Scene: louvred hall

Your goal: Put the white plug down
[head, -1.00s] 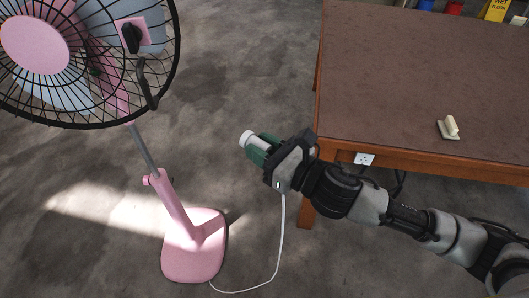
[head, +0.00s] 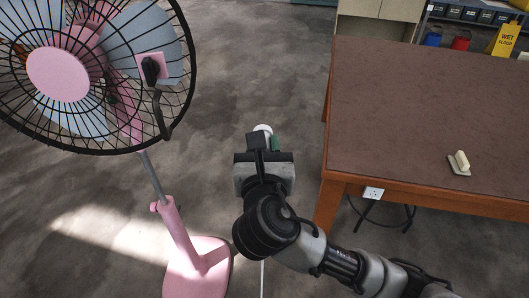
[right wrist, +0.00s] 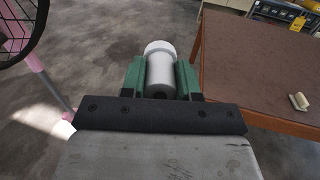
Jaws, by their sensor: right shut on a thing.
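The white plug (right wrist: 160,68) is a pale cylinder with a wider white rim at its far end. In the right wrist view it sits between the green fingers of my right gripper (right wrist: 160,80), which is shut on it. In the head view my right gripper (head: 266,143) is in the air between the fan and the table. There only the plug's white end (head: 263,129) shows past the gripper. A white cord (head: 262,280) hangs below the gripper. My left gripper is not in view.
A pink fan (head: 195,255) stands at the left. A brown-topped table (head: 420,115) is at the right, with a white socket (head: 374,193) on its front edge and a small cream-handled block (head: 460,162) on top. Most of the tabletop is bare. A yellow sign (head: 507,38) stands behind.

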